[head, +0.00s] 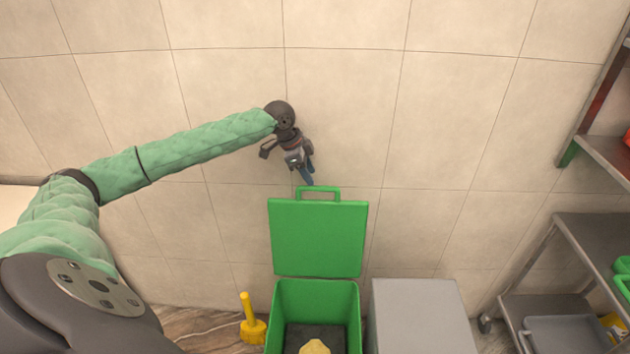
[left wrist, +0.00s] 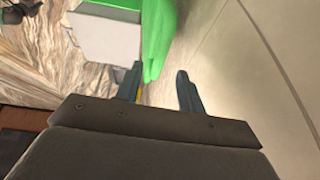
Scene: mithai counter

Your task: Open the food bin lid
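The green food bin (head: 317,290) stands on the floor against the tiled wall. Its lid (head: 317,238) is swung up and stands upright behind the bin mouth, with the loop handle (head: 318,190) at its top edge. A yellow lump (head: 314,347) lies inside on the dark bin floor. My left gripper (head: 306,179) is at the upper left of the handle. In the left wrist view its two blue fingers (left wrist: 160,71) are apart with nothing held between them, and the green lid (left wrist: 158,40) shows beyond them. Whether a finger touches the handle is unclear. My right gripper is not in view.
A grey box (head: 420,315) stands right of the bin. A yellow object with an upright handle (head: 252,323) is on the floor to its left. Metal shelving (head: 585,245) fills the right side. The wall above the lid is bare.

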